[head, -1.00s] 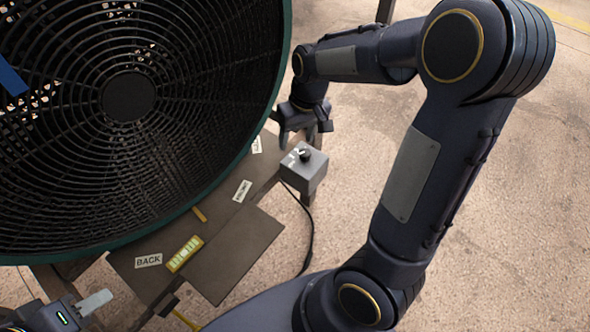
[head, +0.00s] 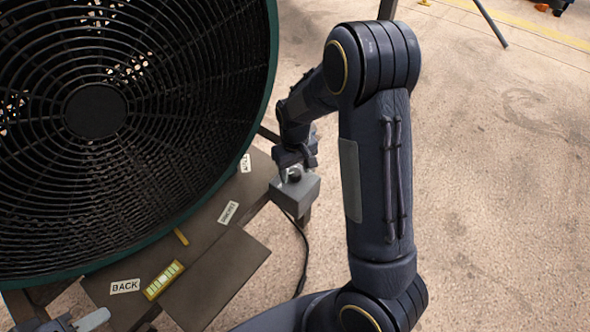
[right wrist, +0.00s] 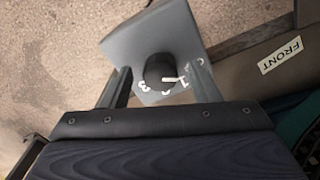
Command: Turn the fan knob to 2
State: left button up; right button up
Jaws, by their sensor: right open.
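The fan control box (head: 305,195) is a grey box beside the fan. Its black knob (right wrist: 158,67) shows in the right wrist view, with a white pointer line toward the right, near the digit 1. A 3 is readable left of it; the marks between are hard to read, partly at the gripper's edge. My right gripper (right wrist: 164,84) is open, one finger on each side of the knob, seemingly not touching it. In the head view the right gripper (head: 295,167) is over the box and partly hides the knob. My left gripper (head: 90,321) is at the bottom left corner, mostly cut off.
A large fan (head: 95,110) with a green rim fills the left. A brown bench (head: 215,270) below it carries labels such as BACK (head: 125,286) and a yellow level (head: 164,280). A black cable (head: 303,255) hangs below the box.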

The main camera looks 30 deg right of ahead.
jog(key=c, duration=1)
jog(key=shift+m, duration=0.3)
jog(key=m+p, duration=0.1)
jog(key=m, duration=0.1)
jog(key=shift+r+m, duration=0.1)
jog(key=shift+m, duration=0.2)
jog(key=m+p, duration=0.2)
jog(key=m, duration=0.2)
jog(key=shift+m, duration=0.3)
jog(key=m+p, duration=0.2)
jog(key=m, duration=0.2)
jog(key=shift+m+p, duration=0.65)
jog(key=shift+m, duration=1.35)
